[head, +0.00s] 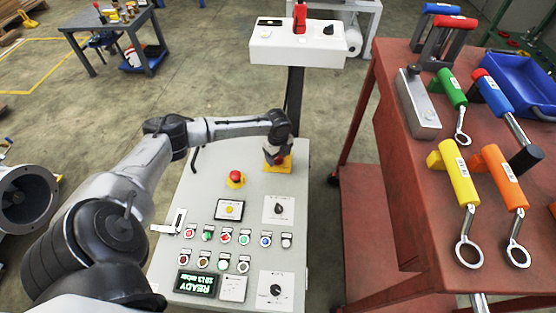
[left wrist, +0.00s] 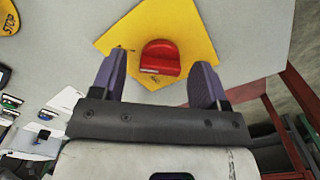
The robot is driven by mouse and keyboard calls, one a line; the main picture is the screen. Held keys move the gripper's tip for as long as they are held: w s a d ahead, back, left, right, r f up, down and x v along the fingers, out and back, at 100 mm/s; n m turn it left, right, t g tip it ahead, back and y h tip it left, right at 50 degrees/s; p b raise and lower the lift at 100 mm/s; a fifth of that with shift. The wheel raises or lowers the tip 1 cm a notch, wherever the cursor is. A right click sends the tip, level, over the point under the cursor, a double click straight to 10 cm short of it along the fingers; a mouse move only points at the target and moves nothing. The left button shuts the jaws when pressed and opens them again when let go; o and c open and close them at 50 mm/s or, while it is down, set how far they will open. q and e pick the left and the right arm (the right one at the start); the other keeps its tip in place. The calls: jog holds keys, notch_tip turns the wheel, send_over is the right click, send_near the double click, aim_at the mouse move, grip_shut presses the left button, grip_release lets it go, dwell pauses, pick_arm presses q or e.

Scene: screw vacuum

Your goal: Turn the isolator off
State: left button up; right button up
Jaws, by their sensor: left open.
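The isolator is a red rotary knob (left wrist: 161,58) on a yellow square plate (left wrist: 116,40), seen in the left wrist view. In the head view its yellow plate (head: 286,168) shows at the far right of the grey control panel (head: 205,188), and my gripper mostly covers the knob. My left gripper (head: 277,158) is right over the isolator. In the left wrist view its two fingers (left wrist: 160,66) are open, one on each side of the knob, with a gap to it. I cannot tell how far the fingertips are above the plate. My right gripper is not in view.
A red emergency button (head: 236,177) on a yellow base is left of the isolator. Rows of small buttons, dials and a READY display (head: 195,283) are nearer. A white box (head: 298,43) stands behind the panel. A red table (head: 400,150) with coloured tools is at right.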

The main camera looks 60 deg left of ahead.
pick_arm(q)
jog(key=shift+f, duration=0.45)
jog(key=shift+c, duration=0.3)
